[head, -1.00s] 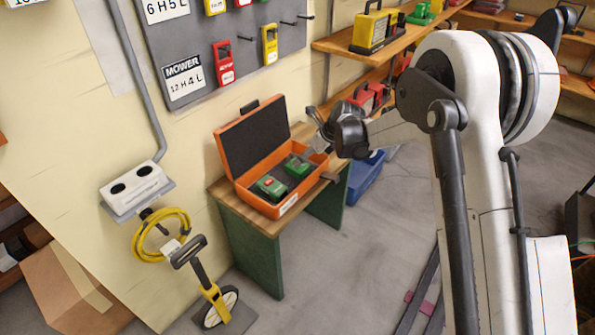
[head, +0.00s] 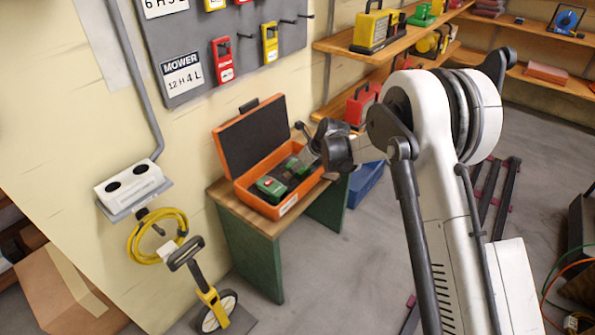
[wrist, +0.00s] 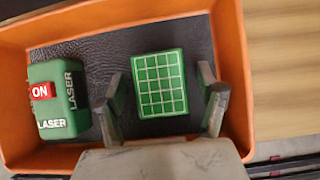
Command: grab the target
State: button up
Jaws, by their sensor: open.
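The target looks like a green plate with a pale square grid (wrist: 160,84). It lies in the open orange case (wrist: 232,60) on dark lining, near the right side in the wrist view. My gripper (wrist: 161,98) is open, with one finger left of the plate and one right of it; gaps show on both sides. Whether the fingertips reach the plate's depth I cannot tell. In the head view my gripper (head: 300,160) is over the right part of the case, largely hiding the plate.
A green laser box (wrist: 58,98) marked ON and LASER sits left of the left finger. The case walls are close around the gripper. The case's dark raised lid (head: 254,136) stands behind. A wooden bench (head: 244,218) carries the case.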

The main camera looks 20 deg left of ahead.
jog(key=c, duration=1.3)
